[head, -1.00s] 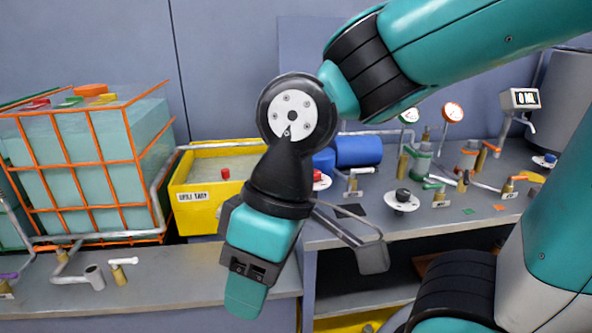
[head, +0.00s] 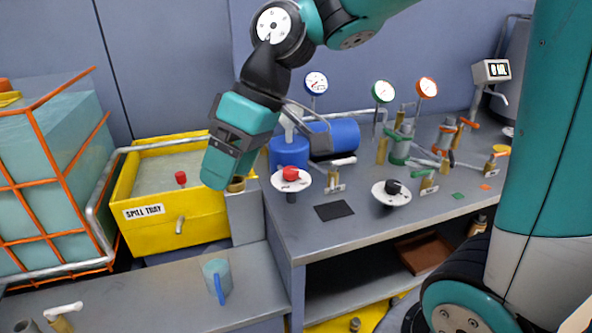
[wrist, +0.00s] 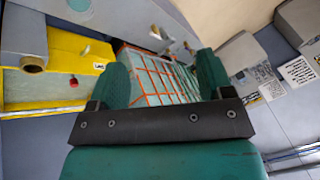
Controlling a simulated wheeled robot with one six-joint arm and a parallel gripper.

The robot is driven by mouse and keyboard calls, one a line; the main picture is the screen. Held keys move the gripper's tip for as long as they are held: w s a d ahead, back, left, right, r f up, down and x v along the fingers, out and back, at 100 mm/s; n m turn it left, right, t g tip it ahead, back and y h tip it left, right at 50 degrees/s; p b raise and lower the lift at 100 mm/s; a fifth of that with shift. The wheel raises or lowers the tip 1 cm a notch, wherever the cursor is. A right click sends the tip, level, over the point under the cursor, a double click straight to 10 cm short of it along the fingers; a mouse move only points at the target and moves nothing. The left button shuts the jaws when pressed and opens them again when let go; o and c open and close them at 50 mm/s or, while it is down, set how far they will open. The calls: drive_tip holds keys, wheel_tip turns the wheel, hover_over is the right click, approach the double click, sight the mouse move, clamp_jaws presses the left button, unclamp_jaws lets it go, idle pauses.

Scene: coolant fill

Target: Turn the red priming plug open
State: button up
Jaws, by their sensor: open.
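Two red things could be the priming plug, and I cannot tell which. One is a red knob (head: 291,174) on a round white plate at the left end of the right-hand bench. The other is a small red cap (head: 181,178) at the yellow spill tray, also seen in the wrist view (wrist: 74,82). My gripper (head: 215,172) hangs in front of the tray's right side, left of the red knob and apart from it. In the wrist view its two teal fingers (wrist: 163,82) stand apart with nothing between them.
The yellow spill tray (head: 150,232) stands beside an orange-caged tank (head: 45,190). A blue cylinder (head: 337,136), a black knob (head: 393,187), gauges and brass valves crowd the right bench (head: 300,236). A blue-handled mug (head: 216,278) stands on the lower bench.

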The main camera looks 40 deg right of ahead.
drive_tip(key=w+d+f+n+t+y+b, duration=0.2)
drive_tip(key=w+d+f, duration=0.1)
drive_tip(key=w+d, duration=1.4)
drive_tip(key=d+f+n+t+b, duration=0.1)
drive_tip(key=d+f, duration=0.2)
drive_tip(key=d, duration=0.6)
drive_tip(key=d+f+n, duration=0.1)
drive_tip(key=d+f, duration=0.3)
drive_tip(key=d, duration=0.6)
drive_tip(key=b, duration=0.8)
approach(290, 170)
drive_tip(key=b+x, duration=0.1)
drive_tip(key=x, duration=0.9)
drive_tip(key=shift+w, duration=0.1)
drive_tip(key=c, duration=0.9)
